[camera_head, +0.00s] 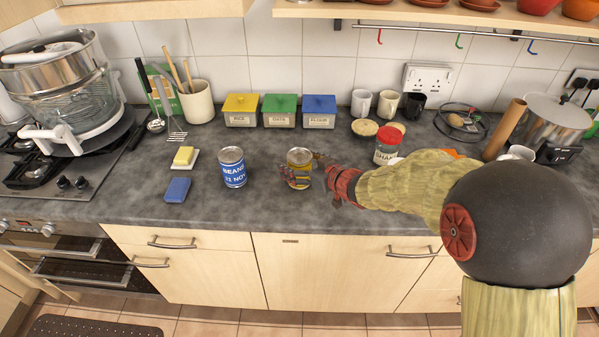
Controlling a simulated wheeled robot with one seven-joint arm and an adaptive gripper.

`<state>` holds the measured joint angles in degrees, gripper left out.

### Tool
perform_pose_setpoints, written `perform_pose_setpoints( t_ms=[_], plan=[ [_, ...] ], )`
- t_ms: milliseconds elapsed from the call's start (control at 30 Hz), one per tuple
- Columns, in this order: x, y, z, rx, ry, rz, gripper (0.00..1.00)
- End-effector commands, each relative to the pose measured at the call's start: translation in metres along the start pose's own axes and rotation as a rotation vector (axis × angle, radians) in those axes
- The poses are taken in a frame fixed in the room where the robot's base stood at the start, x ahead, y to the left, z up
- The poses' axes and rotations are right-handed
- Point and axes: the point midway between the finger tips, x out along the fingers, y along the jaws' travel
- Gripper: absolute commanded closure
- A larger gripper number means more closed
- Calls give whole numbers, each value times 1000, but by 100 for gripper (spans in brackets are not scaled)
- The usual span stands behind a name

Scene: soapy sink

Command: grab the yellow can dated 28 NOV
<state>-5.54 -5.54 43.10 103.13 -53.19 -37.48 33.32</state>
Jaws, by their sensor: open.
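A yellow can (299,156) stands upright on the grey worktop, near the middle of the view. Its label is partly hidden by my gripper, and I cannot read its date. My gripper (298,172) reaches in from the right, low over the worktop. Its fingers are open and at the can, with part of them in front of it. I cannot tell whether they touch it. A blue can (232,168) marked BEANS with a NOV date stands upright to the left, apart from my gripper.
A blue sponge (177,190) and a butter dish (182,160) lie left of the cans. Yellow, green and blue boxes (280,112) stand behind. A red-lidded shaker (387,147) stands behind my arm. A hob with a steamer (70,95) is far left, a pot (545,125) far right.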

Motion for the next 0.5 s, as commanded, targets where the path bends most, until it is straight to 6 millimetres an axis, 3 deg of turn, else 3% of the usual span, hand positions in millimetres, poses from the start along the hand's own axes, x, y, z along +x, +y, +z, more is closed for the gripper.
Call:
perform_pose_setpoints(
  t_ms=[200, 500],
  plan=[
    [0, 0, -1, 0, 1, 0, 25],
    [0, 0, -1, 0, 1, 0, 42]
  ],
)
